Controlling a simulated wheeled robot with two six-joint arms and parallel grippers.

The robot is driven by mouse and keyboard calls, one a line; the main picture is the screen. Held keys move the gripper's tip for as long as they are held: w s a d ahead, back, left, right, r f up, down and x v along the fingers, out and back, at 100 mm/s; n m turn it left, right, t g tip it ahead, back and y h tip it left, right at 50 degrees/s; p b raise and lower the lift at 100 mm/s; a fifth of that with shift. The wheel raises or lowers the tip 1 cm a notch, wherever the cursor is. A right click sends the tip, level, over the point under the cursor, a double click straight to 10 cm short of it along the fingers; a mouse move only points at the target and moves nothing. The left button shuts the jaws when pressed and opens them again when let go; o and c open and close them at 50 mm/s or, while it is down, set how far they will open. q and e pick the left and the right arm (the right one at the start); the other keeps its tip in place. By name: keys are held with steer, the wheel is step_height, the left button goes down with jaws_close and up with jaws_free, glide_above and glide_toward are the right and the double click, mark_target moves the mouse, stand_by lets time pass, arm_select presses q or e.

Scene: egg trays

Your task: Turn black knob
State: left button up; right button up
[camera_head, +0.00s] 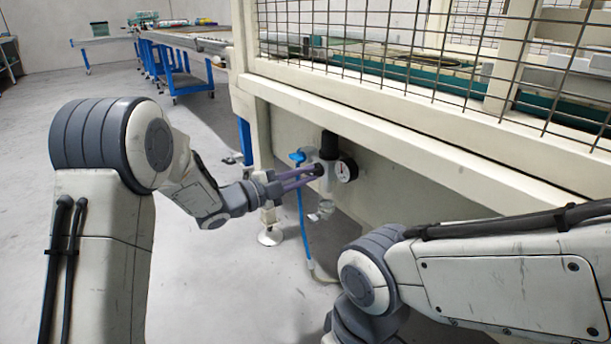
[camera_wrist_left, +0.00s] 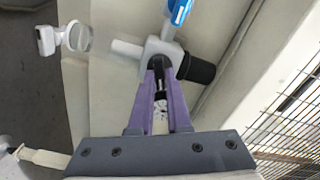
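A pale air regulator unit (camera_head: 329,178) is fixed to the cream machine frame. A black cylindrical knob (camera_head: 329,144) stands on its top; in the left wrist view the knob (camera_wrist_left: 199,69) lies right of the fingertips. A smaller dark round part faces my left gripper (camera_head: 316,170). In the left wrist view my left gripper (camera_wrist_left: 161,76) has its two purple fingers a little apart, with their tips at this dark part. I cannot tell whether they touch it. My right gripper is out of view; only that arm shows.
A round gauge (camera_head: 346,170) sits right of the regulator. A blue fitting (camera_head: 297,157) and blue hose (camera_head: 304,225) are on its left. The machine's beam (camera_head: 400,150) and wire mesh (camera_head: 390,40) overhang above. Open grey floor (camera_head: 215,280) lies in front.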

arm_select(q)
steer(key=o, duration=0.4)
steer(key=shift+c, duration=0.2)
steer(key=shift+a, duration=0.15)
steer(key=p+v, duration=0.4)
steer(key=v, duration=0.6)
steer(key=shift+s+a, duration=0.1)
